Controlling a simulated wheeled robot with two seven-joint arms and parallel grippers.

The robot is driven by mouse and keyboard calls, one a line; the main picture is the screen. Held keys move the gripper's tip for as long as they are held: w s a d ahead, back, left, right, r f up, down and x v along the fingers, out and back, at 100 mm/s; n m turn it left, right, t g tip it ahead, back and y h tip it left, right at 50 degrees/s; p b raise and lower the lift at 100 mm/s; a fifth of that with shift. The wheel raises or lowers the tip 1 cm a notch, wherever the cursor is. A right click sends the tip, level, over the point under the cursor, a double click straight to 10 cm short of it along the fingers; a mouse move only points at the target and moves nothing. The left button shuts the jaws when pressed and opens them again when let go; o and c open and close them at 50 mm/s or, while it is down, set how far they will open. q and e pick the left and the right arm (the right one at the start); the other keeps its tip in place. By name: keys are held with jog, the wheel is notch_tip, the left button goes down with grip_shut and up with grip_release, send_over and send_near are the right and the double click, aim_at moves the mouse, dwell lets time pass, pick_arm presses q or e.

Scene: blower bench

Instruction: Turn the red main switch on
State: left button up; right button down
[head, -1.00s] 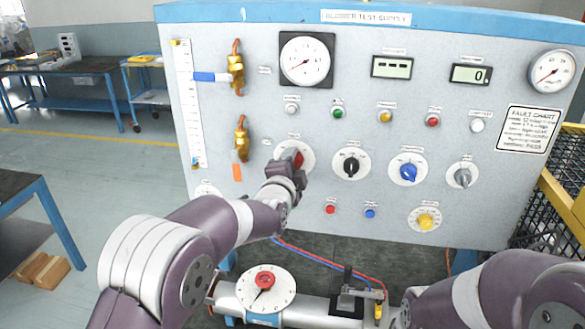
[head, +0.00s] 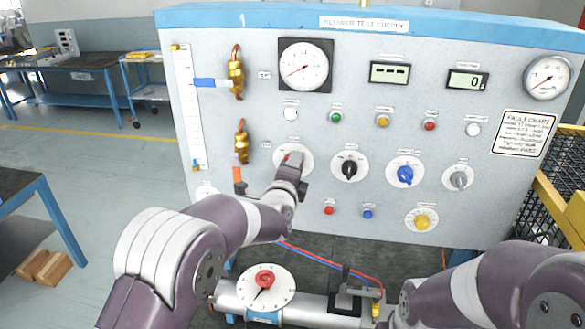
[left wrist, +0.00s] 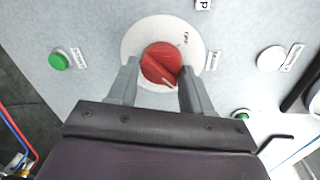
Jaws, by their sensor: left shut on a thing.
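The red main switch (head: 289,159) is a red rotary knob on a white round plate, left in the upper row of knobs on the panel. My left gripper (head: 293,168) is at it and hides part of the knob. In the left wrist view the red knob (left wrist: 160,62) sits between the two fingers of my left gripper (left wrist: 160,82), shut on it. The small plate lettering is not clearly legible. The white lamp (head: 291,114) above the switch looks bright.
To the right sit a black knob (head: 349,167), a blue knob (head: 405,174) and a grey knob (head: 458,180). A yellow knob (head: 421,222) and small red and blue buttons are below. A brass valve (head: 241,143) stands close left. A pipe with a red-centred dial (head: 264,281) lies below.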

dwell(0.3)
pick_arm(q)
jog(key=o, duration=1)
jog(key=shift+o, duration=0.2)
jog(key=b+v, duration=0.4)
jog(key=v, duration=0.8)
jog(key=shift+s, duration=0.3)
jog(key=shift+a, duration=0.1)
